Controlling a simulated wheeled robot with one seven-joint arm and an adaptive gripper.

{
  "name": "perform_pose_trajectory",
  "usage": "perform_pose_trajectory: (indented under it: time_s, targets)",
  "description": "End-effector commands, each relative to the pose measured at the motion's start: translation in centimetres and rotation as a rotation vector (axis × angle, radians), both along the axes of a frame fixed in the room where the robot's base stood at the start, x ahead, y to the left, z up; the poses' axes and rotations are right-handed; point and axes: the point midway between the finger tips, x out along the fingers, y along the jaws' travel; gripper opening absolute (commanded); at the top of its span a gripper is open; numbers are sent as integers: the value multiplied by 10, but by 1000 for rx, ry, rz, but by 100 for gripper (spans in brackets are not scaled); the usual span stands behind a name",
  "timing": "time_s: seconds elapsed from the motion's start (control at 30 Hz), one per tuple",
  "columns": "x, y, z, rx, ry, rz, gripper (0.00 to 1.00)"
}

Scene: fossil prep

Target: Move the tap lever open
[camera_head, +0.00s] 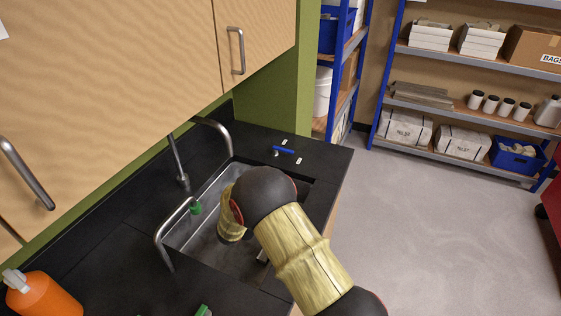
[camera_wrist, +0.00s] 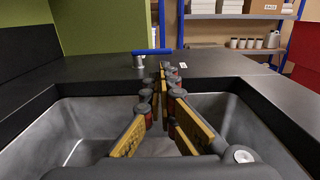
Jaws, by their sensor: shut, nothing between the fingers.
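The blue tap lever (camera_head: 284,150) sits on a small metal base on the black counter, beyond the sink's far end. In the wrist view the blue lever (camera_wrist: 152,51) lies crosswise, just past and slightly left of my fingertips, on its short silver post (camera_wrist: 138,61). My gripper (camera_wrist: 163,72) is shut and empty, reaching over the sink and pointing towards the lever. I see a gap between fingertips and lever, though its depth is hard to judge. In the head view my arm hides the gripper.
The metal sink (camera_wrist: 65,130) lies below my gripper. Curved metal spouts (camera_head: 215,125) rise on the sink's left, one with a green tip (camera_head: 195,207). Wooden cabinets (camera_head: 120,80) overhang at left. A white tag (camera_wrist: 182,65) lies right of the lever. An orange bottle (camera_head: 42,295) stands near.

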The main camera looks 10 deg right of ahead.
Motion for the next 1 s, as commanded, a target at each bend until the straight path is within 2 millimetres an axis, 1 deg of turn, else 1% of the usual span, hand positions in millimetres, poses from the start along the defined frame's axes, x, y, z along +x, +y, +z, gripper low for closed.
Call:
perform_pose_trajectory:
  time_s: [0.17,0.5,0.7,0.83,1.0]
  targets:
    - [14,-11,-1,2,-1,-3,0]
    - [68,-50,-2,1,-2,-4,0]
    - [95,-68,-2,2,-1,-2,0]
    - [107,-76,-1,1,-1,-2,0]
    - [113,-80,-1,1,0,-1,0]
